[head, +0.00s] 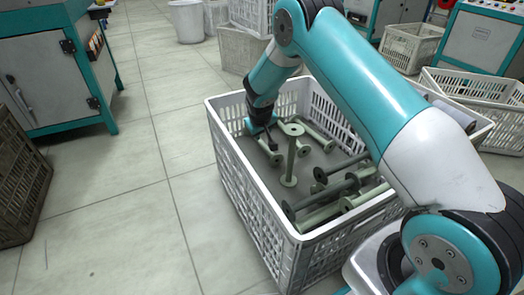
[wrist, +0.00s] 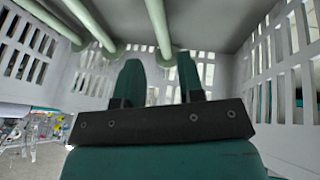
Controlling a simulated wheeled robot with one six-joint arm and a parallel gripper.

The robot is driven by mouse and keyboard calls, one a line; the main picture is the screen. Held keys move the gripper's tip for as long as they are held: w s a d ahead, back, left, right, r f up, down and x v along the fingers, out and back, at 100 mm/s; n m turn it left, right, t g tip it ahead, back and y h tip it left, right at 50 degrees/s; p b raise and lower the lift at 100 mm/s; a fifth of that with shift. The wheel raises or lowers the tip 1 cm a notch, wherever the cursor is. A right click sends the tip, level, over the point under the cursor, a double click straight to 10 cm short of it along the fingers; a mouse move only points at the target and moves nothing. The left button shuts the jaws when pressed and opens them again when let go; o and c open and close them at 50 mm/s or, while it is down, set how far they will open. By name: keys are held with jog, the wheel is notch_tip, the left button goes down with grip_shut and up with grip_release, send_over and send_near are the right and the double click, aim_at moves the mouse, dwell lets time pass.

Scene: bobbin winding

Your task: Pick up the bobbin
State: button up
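Several pale green bobbins lie in a white crate (head: 246,185). One bobbin (head: 291,160) stands upright near the crate's middle. Another bobbin (head: 317,134) lies along the back right, and a bobbin (head: 268,150) lies tilted close to my gripper (head: 264,133). My gripper points down inside the crate at its back left. In the wrist view, the two fingers of my gripper (wrist: 162,78) are apart with a gap between them. A green bobbin (wrist: 158,25) shows beyond that gap; I cannot tell whether the fingers touch it.
Dark-ended bobbins (head: 325,203) are heaped at the crate's front right, partly hidden by my arm. The slatted crate walls rise close around my gripper. A teal cabinet (head: 45,75) stands at the left. Tiled floor (head: 120,225) is clear left of the crate.

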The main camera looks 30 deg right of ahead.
aim_at(262, 142)
jog(key=b+x, duration=0.2)
jog(key=x, duration=0.4)
jog(key=shift+b, duration=0.35)
jog(key=b+x, duration=0.4)
jog(key=x, duration=0.1)
jog(key=shift+w+d+b, duration=0.15)
jog(key=shift+w+b, duration=0.2)
jog(key=shift+b, duration=0.05)
jog(key=shift+c, duration=0.4)
grip_shut()
